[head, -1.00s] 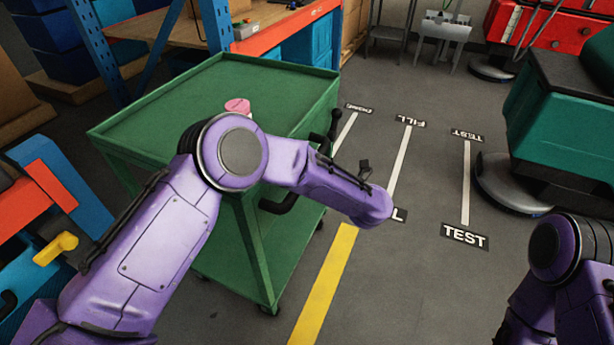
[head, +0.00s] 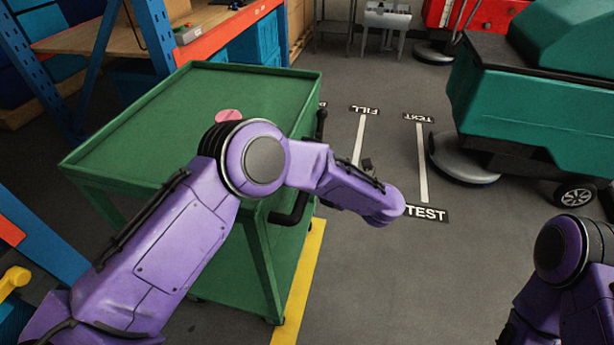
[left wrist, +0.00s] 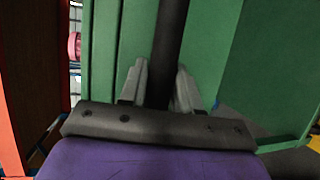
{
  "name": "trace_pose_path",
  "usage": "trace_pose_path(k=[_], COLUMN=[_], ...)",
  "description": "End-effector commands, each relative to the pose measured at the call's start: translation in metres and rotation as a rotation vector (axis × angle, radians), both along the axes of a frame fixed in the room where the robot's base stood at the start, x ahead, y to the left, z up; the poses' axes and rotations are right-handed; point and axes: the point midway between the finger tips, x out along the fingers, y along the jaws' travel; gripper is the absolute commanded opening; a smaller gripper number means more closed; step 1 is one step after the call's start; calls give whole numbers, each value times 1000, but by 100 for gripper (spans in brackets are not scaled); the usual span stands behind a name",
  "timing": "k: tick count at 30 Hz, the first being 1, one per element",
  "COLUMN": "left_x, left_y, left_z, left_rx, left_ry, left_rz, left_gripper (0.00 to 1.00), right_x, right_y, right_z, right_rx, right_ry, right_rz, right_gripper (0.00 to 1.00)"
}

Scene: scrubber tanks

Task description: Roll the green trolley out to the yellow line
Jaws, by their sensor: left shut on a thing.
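The green trolley (head: 160,118) stands upright left of centre in the head view, with a flat top tray and a lower shelf. A black handle (head: 319,126) is on its right end. The yellow line (head: 304,275) runs along the floor at that end; the trolley's near right foot appears at the line's left edge, and the trolley hides part of the line. My left gripper (left wrist: 158,82) is shut on the black handle bar (left wrist: 170,35) in the left wrist view; my arm hides it in the head view. My right arm is at lower right, its gripper out of view.
A pink round object (head: 228,116) lies on the trolley top. A blue and orange rack (head: 235,28) stands behind the trolley. A teal scrubber machine (head: 560,105) stands at right.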

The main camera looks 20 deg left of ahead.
Motion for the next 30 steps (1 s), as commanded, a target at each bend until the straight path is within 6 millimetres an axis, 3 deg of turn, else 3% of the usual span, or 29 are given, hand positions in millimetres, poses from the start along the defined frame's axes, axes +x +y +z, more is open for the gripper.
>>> trace_pose_path(k=[3,4,6,17,25,30], left_x=[-2,-2,-2,-3,-24,-33], left_y=[-2,-2,-2,-9,-68,-93], left_z=[-3,-3,-3,0,11,14], left_rx=[-2,-2,-2,-1,0,-1], left_ry=[6,6,6,0,-2,2], left_rz=[0,0,-1,-3,-6,-2], left_gripper=[0,35,53,53,53,53], right_x=[0,0,0,0,0,0], right_y=[0,0,0,0,0,0], right_z=[0,0,0,-2,-8,-16], right_rx=[0,0,0,0,0,0], right_ry=[0,0,0,0,0,0], right_rz=[0,0,0,0,0,0], right_gripper=[0,0,0,0,0,0])
